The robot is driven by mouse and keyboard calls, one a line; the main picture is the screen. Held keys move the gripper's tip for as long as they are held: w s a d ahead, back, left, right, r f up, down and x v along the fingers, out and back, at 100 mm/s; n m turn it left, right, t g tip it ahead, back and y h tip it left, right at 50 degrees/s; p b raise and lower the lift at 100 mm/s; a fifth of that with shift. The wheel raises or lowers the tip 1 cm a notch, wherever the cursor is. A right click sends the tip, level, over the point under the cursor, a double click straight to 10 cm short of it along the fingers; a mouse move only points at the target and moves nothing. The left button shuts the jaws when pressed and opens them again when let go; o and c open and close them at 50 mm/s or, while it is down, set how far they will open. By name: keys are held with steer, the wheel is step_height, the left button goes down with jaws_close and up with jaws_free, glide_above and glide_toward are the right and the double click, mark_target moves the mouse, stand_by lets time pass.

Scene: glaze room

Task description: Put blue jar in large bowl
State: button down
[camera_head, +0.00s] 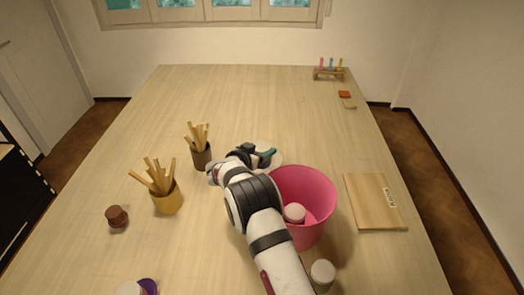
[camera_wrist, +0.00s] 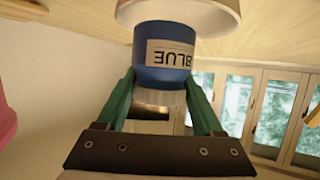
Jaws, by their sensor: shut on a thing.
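My gripper (camera_head: 261,156) is near the middle of the table, with its green fingers (camera_wrist: 160,90) closed on the blue jar (camera_wrist: 168,52). The jar carries a label reading BLUE, upside down in the wrist view. In the head view my arm hides the jar. A white round dish, seemingly the large bowl (camera_head: 276,158), sits under and behind my gripper, mostly hidden. A cream rounded surface, likely the same bowl (camera_wrist: 218,14), lies beyond the jar's base in the wrist view. I cannot tell whether the jar touches it.
A pink bucket (camera_head: 318,190) with a pale-lidded jar (camera_head: 294,213) inside stands right of my wrist. Stick-filled brown (camera_head: 202,158) and yellow (camera_head: 166,200) cups stand left. A board (camera_head: 372,203) lies right. Other jars stand in front (camera_head: 322,273). The table's back is mostly clear.

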steer(key=shift+f, duration=0.3)
steer(key=shift+f, duration=0.6)
steer(key=shift+c, duration=0.2)
jaws_free()
